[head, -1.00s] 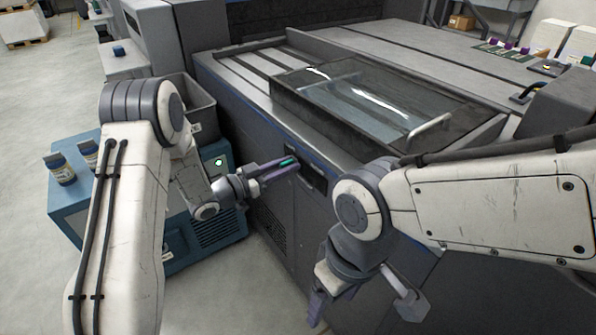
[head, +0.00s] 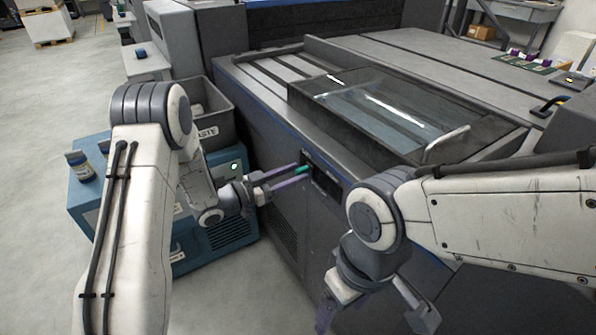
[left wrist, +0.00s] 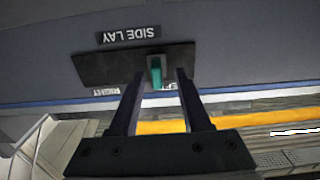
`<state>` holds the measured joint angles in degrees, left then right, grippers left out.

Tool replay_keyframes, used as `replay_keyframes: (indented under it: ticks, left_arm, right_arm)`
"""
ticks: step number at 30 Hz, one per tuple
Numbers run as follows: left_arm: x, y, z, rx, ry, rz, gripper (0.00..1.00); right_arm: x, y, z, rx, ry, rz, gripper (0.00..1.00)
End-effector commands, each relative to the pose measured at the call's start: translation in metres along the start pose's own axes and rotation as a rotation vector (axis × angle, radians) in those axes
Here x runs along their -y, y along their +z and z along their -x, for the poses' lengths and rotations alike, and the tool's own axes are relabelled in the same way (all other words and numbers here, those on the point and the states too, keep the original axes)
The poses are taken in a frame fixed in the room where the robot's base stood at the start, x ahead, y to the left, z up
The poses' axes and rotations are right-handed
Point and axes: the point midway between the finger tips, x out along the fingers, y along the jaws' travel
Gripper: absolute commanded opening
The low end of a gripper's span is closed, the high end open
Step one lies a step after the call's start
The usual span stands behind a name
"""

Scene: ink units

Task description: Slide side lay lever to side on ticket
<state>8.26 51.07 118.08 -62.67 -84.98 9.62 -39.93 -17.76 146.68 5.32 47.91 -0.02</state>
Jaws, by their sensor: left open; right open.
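The side lay lever is a small teal tab (left wrist: 156,72) on a dark plate (left wrist: 98,66) under an upside-down SIDE LAY label (left wrist: 128,36) in the left wrist view. It sits right of the plate's middle. My left gripper (left wrist: 160,78) is open, its fingertips on either side of the lever; contact cannot be told. In the head view the left gripper (head: 302,174) reaches the press's front panel, with the teal lever (head: 301,169) at its tips. A RIGHT label (left wrist: 106,91) shows; another label is partly hidden by a finger. My right gripper (head: 375,316) is open and empty, low in front of the press.
The large grey press (head: 280,215) fills the right, with a clear-windowed cover (head: 365,108) and handle (head: 447,143) on top. Open floor (head: 40,270) lies far left.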

Motion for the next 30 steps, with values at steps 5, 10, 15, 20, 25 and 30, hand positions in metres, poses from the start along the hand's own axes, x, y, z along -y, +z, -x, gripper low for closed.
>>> replay_keyframes:
  ticks: [5, 10, 15, 20, 25, 30]
  left_arm:
    - [0.002, -0.001, 0.039, 0.001, -0.008, 0.003, 0.47]
    - [0.001, -0.001, 0.068, 0.0, -0.006, 0.001, 0.47]
    - [0.001, 0.0, 0.083, 0.0, -0.005, 0.001, 0.47]
    - [0.0, 0.0, 0.085, 0.0, -0.003, 0.0, 0.47]
    - [0.0, 0.0, 0.085, 0.0, -0.003, 0.0, 0.47]
    - [0.0, 0.0, 0.084, 0.003, -0.005, -0.001, 0.47]
  right_arm:
    - [0.0, 0.0, 0.006, 0.0, 0.0, 0.0, 0.75]
    - [0.001, -0.001, 0.008, 0.0, 0.0, 0.0, 0.75]
    - [0.001, -0.001, 0.009, 0.0, 0.0, 0.0, 0.75]
    - [0.001, -0.001, 0.009, 0.0, 0.0, 0.0, 0.75]
    - [0.001, -0.001, 0.009, 0.0, 0.0, 0.0, 0.75]
    - [0.001, -0.001, 0.009, 0.0, 0.0, 0.0, 0.75]
